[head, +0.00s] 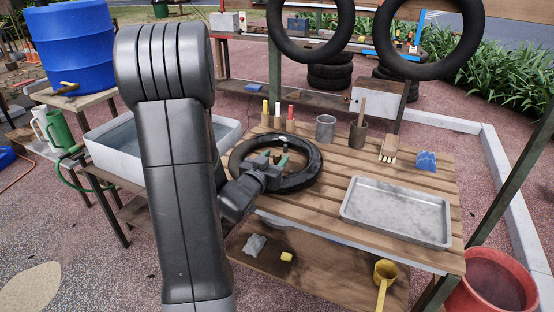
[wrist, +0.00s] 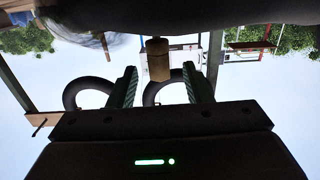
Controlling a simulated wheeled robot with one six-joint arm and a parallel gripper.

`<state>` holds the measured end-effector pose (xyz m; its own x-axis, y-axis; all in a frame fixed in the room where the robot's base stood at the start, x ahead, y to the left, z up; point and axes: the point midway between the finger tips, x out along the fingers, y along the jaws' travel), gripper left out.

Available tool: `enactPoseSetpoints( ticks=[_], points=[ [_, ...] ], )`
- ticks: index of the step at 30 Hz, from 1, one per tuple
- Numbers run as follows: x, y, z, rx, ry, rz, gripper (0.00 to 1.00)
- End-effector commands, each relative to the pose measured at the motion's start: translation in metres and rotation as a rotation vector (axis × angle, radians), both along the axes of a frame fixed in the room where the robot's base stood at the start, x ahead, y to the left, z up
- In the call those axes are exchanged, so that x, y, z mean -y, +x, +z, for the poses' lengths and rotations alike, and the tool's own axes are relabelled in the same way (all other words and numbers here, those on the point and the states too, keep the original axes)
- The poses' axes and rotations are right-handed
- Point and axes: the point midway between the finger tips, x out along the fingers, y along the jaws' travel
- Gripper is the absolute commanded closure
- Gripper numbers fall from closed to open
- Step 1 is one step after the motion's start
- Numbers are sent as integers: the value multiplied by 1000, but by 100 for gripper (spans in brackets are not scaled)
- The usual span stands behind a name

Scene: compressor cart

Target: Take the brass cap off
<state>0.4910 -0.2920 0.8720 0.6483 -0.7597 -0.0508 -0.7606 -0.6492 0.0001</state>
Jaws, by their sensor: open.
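A black tyre (head: 312,172) lies flat on the slatted wooden table (head: 330,205). My gripper (head: 280,158) is low over the tyre's open middle, its fingers apart. In the wrist view the brass cap (wrist: 158,60) is a short tan cylinder standing out from the dark tyre (wrist: 210,14) at the top of the picture. The open fingers of my gripper (wrist: 160,76) show on either side of the cap, with a gap on each side. How deep the cap is between them I cannot tell. In the head view I cannot make out the cap.
A grey tray (head: 397,212) is at the table's right. Along the back stand upright markers (head: 278,115), a grey cup (head: 326,129), a brown pot (head: 358,134) and brushes (head: 389,149). A white basin (head: 112,150) is at left. Two tyres (head: 428,72) hang behind.

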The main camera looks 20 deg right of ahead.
Motion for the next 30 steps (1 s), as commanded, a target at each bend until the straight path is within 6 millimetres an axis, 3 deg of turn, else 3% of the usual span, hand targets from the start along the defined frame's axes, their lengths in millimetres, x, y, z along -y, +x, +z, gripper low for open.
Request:
enactPoseSetpoints(
  ticks=[4, 12, 19, 30],
  points=[
    [14, 12, -1, 1, -1, -1, 55],
    [16, 14, -1, 0, 0, 0, 55],
    [16, 14, -1, 1, -1, 0, 98],
    [16, 14, 6, 3, -2, 0, 100]
  ],
)
